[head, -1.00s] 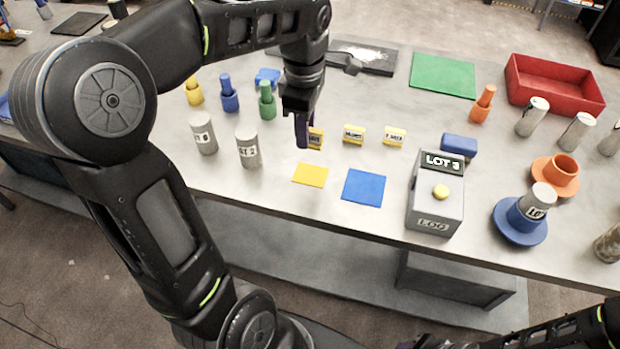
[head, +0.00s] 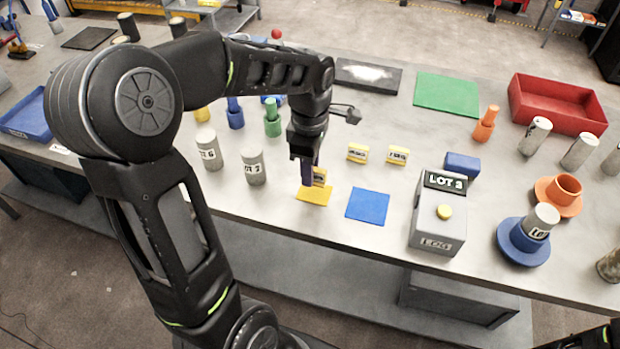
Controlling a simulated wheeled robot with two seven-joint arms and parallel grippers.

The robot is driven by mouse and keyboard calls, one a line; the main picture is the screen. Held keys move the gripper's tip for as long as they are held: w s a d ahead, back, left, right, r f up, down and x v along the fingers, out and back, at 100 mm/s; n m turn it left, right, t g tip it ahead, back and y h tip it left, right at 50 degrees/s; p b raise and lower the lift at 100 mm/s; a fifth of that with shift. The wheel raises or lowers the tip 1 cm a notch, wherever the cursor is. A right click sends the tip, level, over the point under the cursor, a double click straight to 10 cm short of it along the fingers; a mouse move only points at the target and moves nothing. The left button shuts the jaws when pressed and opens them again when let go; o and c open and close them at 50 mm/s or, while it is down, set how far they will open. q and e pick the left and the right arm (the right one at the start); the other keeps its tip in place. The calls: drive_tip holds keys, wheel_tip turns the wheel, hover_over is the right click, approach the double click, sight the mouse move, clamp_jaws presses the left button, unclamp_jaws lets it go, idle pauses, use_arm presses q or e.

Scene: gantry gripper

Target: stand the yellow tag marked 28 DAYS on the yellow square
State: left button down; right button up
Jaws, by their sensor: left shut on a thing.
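My left gripper (head: 309,174) points down at the back edge of the yellow square (head: 315,196), shut on a yellow tag (head: 320,177). The tag is upright, partly hidden by the fingers, and its marking is too small to read. Its lower edge is at or just above the square; I cannot tell whether it touches. Two other yellow tags with pale labels, a middle one (head: 357,152) and a right one (head: 397,155), stand on the table behind and to the right.
A blue square (head: 367,206) lies right of the yellow one. A grey box (head: 437,222) with a LOT display and yellow button stands further right. Grey cylinders, one (head: 253,167) nearest, stand left of the gripper. A red tray (head: 556,104) is at the back right.

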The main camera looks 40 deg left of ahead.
use_arm(q)
drive_tip(key=shift+f, duration=1.85)
drive_tip(key=shift+f, duration=0.2)
drive_tip(key=c, duration=1.1)
unclamp_jaws()
drive_tip(key=shift+r, duration=0.1)
drive_tip(key=shift+c, duration=0.2)
wheel_tip(320, 180, up, 12)
drive_tip(key=shift+r, duration=0.15)
